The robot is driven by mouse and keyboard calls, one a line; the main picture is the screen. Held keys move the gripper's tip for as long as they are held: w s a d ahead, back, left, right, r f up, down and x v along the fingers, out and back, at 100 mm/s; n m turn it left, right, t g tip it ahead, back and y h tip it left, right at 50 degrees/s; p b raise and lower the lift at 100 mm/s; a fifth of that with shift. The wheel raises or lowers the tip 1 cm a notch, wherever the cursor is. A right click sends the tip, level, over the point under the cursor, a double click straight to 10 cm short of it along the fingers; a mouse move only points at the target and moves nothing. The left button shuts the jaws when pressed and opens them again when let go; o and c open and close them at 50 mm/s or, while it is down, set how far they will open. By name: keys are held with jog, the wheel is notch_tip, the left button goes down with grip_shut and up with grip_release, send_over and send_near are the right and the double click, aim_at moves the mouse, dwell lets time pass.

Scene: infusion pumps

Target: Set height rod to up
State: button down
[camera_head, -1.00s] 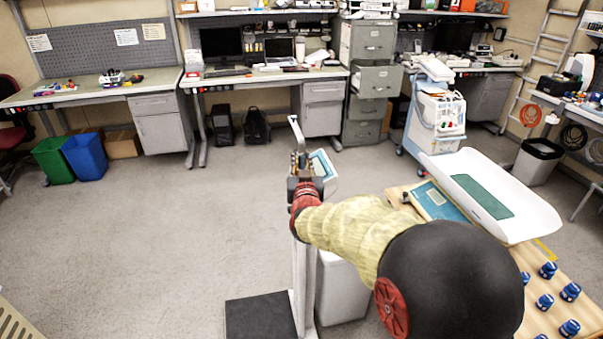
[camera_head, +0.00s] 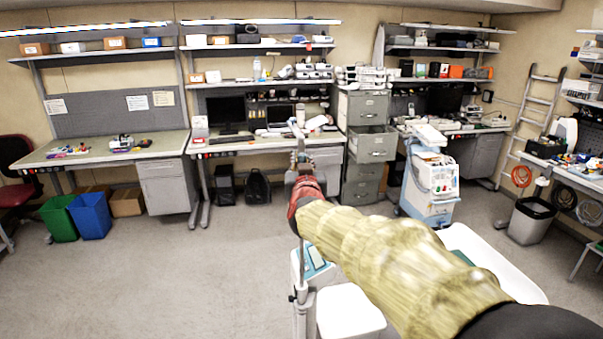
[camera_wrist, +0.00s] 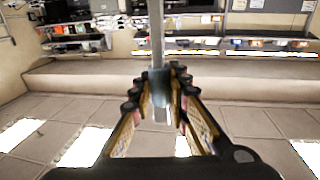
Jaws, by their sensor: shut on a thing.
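The height rod (camera_head: 296,127) is a thin pale metal bar on the column of a standing scale (camera_head: 305,312). Its upper end shows just above my gripper (camera_head: 301,168) in the head view. My gripper is shut on the rod, and its fingers hide the part they hold. In the wrist view the rod (camera_wrist: 157,32) runs upright between the fingertips of my gripper (camera_wrist: 157,80). The scale's foot is out of view.
A white baby-scale tray (camera_head: 500,272) lies at the lower right, under my arm. A white bin-like box (camera_head: 348,312) stands beside the column. A wheeled medical cart (camera_head: 430,185) stands behind to the right. Workbenches line the back wall.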

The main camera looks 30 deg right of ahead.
notch_tip(320, 180, up, 19)
jog(key=p, duration=1.3)
jog(key=c, duration=1.7)
grip_release()
jog(key=shift+f, duration=0.1)
jog(key=shift+s, duration=0.1)
jog(key=v, duration=1.2)
jog(key=shift+a, duration=0.1)
